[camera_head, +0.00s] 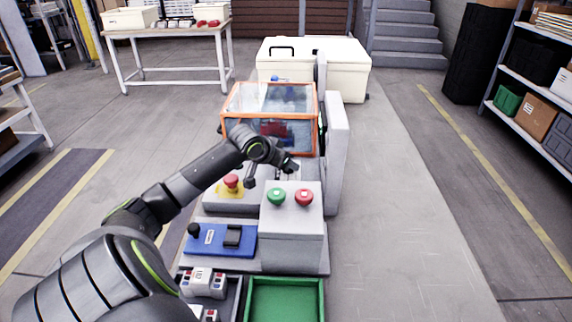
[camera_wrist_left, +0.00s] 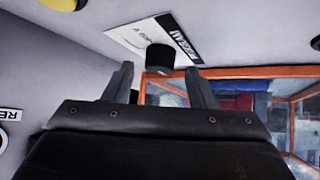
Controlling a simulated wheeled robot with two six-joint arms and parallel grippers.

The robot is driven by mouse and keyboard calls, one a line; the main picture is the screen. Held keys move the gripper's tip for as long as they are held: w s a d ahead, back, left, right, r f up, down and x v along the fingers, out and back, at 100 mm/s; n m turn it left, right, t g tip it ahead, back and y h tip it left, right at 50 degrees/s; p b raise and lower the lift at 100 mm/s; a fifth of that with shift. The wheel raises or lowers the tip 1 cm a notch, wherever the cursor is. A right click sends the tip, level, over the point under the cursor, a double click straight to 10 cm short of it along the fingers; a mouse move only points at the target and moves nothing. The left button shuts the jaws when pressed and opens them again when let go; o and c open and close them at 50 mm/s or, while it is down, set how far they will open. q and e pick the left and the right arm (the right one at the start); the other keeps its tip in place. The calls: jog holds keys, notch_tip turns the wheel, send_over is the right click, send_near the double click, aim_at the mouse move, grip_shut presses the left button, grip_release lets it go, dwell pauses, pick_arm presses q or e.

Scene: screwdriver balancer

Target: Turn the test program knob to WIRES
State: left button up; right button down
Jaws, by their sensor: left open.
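The black test program knob (camera_wrist_left: 160,58) shows in the left wrist view on a grey panel. It sits beside a white label (camera_wrist_left: 152,38) whose upside-down lettering includes "PROGRAM"; the knob's pointer setting cannot be read. My left gripper (camera_wrist_left: 160,84) is open, with one finger on each side of the knob in the picture. Whether the fingers touch it cannot be told. In the head view my left gripper (camera_head: 288,168) is over the machine, just in front of the orange-framed clear enclosure, and the knob is hidden there. My right gripper is not in view.
The orange-framed enclosure (camera_head: 268,92) stands right behind the gripper. A green button (camera_head: 276,196) and a red button (camera_head: 304,197) are close in front. A red emergency stop (camera_head: 231,181) is to the left. A blue panel (camera_head: 213,238) and green tray (camera_head: 285,282) lie nearer.

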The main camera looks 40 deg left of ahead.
pick_arm(q)
jog(key=shift+w+f, duration=0.45)
jog(key=c, duration=1)
jog(key=shift+o, duration=0.2)
